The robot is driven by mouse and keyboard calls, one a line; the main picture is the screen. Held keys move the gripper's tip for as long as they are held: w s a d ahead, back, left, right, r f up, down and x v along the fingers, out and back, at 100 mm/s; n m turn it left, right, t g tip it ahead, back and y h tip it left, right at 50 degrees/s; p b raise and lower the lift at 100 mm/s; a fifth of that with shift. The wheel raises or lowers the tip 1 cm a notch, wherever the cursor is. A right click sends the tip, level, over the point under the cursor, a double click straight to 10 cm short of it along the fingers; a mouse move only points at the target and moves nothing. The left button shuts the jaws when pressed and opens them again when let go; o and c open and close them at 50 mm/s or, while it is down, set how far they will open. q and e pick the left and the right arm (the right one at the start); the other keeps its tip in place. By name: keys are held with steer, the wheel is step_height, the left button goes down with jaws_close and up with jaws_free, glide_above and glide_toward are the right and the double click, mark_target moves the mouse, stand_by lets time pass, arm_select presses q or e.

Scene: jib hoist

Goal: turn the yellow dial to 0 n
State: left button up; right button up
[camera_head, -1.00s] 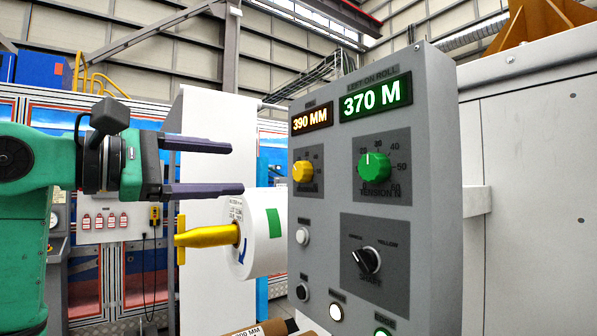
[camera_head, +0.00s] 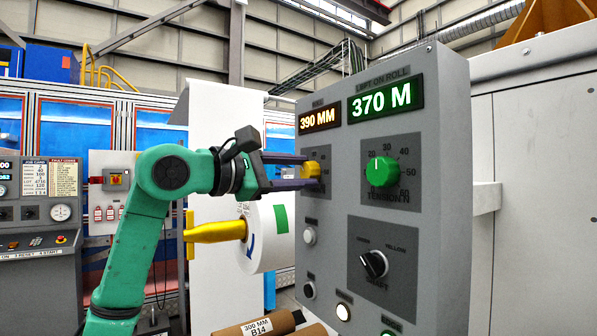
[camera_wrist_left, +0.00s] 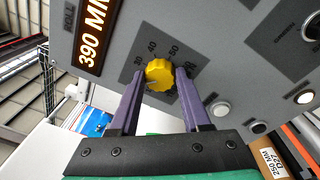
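The yellow dial (camera_head: 312,169) sits on the upper left of the grey control panel, under the orange 390 MM display (camera_head: 320,118). My left gripper (camera_head: 311,171) is at this dial, with one purple finger on each side of it. In the left wrist view the yellow dial (camera_wrist_left: 159,75) lies between the two fingertips, with little or no gap. Whether the fingers press on it is unclear. Scale numbers from about 30 to 60 show around it; its pointer is hard to read. My right gripper is not in view.
A green dial (camera_head: 382,171) sits to the right of the yellow one, with a black selector knob (camera_head: 374,264) below. A white roll (camera_head: 262,236) on a yellow shaft (camera_head: 216,232) is below my left gripper. Cardboard rolls (camera_head: 258,328) lie at the bottom.

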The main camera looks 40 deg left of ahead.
arm_select(q)
jaws_close()
steer(key=shift+n, duration=0.3)
steer(key=n+p, duration=0.2)
steer(key=n, duration=0.1)
steer(key=shift+r, duration=0.2)
steer(key=n+p, duration=0.2)
steer(key=n, duration=0.2)
steer(key=shift+a+g, duration=0.1)
steer(key=shift+g, duration=0.3)
steer(key=n+p, duration=0.1)
steer(key=n, duration=0.3)
steer(key=shift+a+n+h, duration=0.1)
steer(key=shift+n+h, duration=0.2)
steer(key=shift+h, duration=0.1)
steer(key=shift+n+g+h+p, duration=0.3)
steer(key=shift+n+g+h, duration=0.1)
steer(key=shift+n, duration=1.9)
